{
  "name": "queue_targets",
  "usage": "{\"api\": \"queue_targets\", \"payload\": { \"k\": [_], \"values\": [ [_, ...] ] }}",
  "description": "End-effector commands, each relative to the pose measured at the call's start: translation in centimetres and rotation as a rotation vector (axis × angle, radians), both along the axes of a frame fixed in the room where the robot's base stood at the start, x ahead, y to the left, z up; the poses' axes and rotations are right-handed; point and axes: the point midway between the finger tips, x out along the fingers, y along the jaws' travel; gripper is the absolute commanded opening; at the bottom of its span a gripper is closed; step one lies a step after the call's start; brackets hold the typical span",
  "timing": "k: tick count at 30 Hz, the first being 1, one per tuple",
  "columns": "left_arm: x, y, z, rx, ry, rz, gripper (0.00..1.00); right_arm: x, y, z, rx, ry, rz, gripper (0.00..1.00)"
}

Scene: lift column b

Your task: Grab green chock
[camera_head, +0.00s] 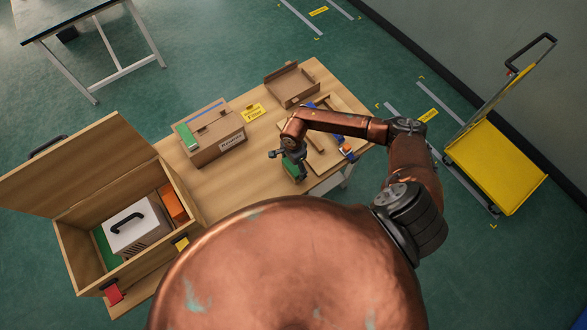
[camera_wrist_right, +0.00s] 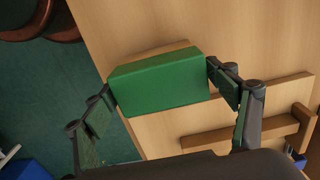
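The green chock (camera_wrist_right: 160,84) is a block with a green face and a wood-coloured side. In the right wrist view it sits between the two fingers of my right gripper (camera_wrist_right: 160,82), with a fingertip against each end. I cannot tell whether the chock touches the table. My left gripper is not in view.
On the table (camera_head: 245,185) stand a cardboard box (camera_head: 215,142), an open brown tray (camera_head: 291,86) and a wooden frame (camera_head: 323,155). An open wooden chest (camera_head: 75,245) is at left. A yellow cart (camera_head: 495,165) stands at right. The table between box and gripper is clear.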

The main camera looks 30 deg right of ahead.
Motion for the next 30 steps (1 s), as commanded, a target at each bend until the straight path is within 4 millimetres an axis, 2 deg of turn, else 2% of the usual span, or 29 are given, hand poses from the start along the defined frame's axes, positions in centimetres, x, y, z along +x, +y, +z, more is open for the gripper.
{"api": "queue_targets", "payload": {
  "k": [2, 15, 25, 30],
  "values": [
    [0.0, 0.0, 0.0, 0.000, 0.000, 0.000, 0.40, 0.0, 0.0, 0.0, 0.000, 0.000, 0.000, 0.72],
    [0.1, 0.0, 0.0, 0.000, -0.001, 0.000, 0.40, 0.0, 0.0, 0.0, 0.000, 0.000, 0.000, 0.42],
    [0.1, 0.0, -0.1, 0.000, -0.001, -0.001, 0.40, 0.1, 0.0, 0.4, 0.001, -0.002, 0.000, 0.42],
    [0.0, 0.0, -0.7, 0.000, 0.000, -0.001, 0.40, 0.2, -0.1, 2.1, -0.001, -0.004, 0.003, 0.42]
  ]
}}
